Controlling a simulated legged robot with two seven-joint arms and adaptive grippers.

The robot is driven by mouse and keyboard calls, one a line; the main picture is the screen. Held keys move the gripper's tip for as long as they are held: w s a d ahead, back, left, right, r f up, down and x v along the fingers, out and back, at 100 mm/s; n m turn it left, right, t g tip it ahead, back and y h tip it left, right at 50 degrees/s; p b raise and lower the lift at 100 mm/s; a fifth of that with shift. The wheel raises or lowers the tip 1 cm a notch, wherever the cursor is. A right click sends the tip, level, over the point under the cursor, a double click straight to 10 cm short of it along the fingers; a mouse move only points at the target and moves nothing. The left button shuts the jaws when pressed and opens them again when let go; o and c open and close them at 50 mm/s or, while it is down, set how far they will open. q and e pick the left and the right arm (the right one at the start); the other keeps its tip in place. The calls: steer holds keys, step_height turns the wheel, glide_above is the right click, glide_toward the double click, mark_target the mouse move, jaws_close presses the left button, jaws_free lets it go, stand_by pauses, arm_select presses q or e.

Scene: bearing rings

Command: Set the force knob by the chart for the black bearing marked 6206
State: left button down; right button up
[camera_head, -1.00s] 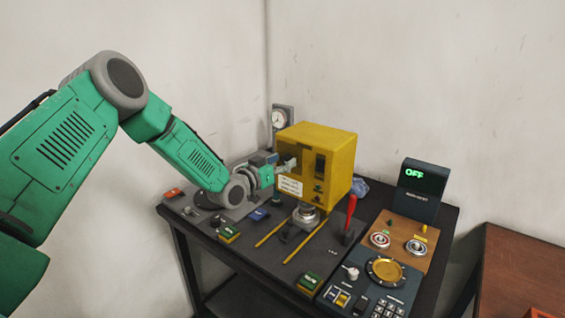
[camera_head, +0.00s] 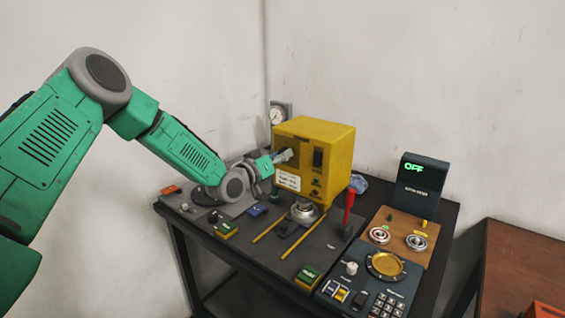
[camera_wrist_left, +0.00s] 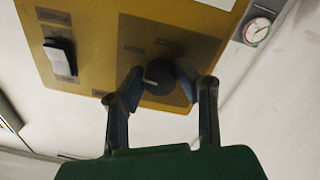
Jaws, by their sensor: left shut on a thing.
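A yellow box (camera_head: 338,150) stands at the back of the dark bench. Its face carries a dark round knob (camera_wrist_left: 170,82) with a pale pointer, seen in the left wrist view. My left gripper (camera_head: 290,155) is at that face, and in the left wrist view its two fingers (camera_wrist_left: 165,80) are closed around the knob from both sides. A white chart label (camera_head: 288,181) is below the gripper; its text is too small to read. Two bearing rings, one with a red band (camera_head: 380,235) and one grey and dark (camera_head: 416,242), lie on a brown board. Their markings are unreadable.
A display (camera_head: 422,172) reads OFF at the right. A red-handled lever (camera_head: 349,205) stands right of the metal press seat (camera_head: 304,212). Yellow rails (camera_head: 270,229) cross the bench. A gauge (camera_head: 278,115) is behind the box. A brown table (camera_head: 520,270) is at the right.

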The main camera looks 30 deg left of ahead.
arm_select(q)
steer(key=n+b, duration=0.2)
steer(key=n, duration=0.1)
steer(key=n+b, duration=0.2)
steer(key=n, duration=0.1)
steer(key=shift+w+a+r+y, duration=0.1)
steer(key=shift+a+r+y, duration=0.1)
steer(key=shift+y, duration=0.1)
steer(key=shift+n+t+b, duration=0.3)
steer(key=shift+n+b, duration=0.25)
steer(key=shift+n, duration=0.25)
steer(key=shift+r, duration=0.15)
steer(key=c, duration=1.2)
jaws_free()
steer(key=shift+a+f, duration=0.15)
steer(key=shift+f, duration=0.1)
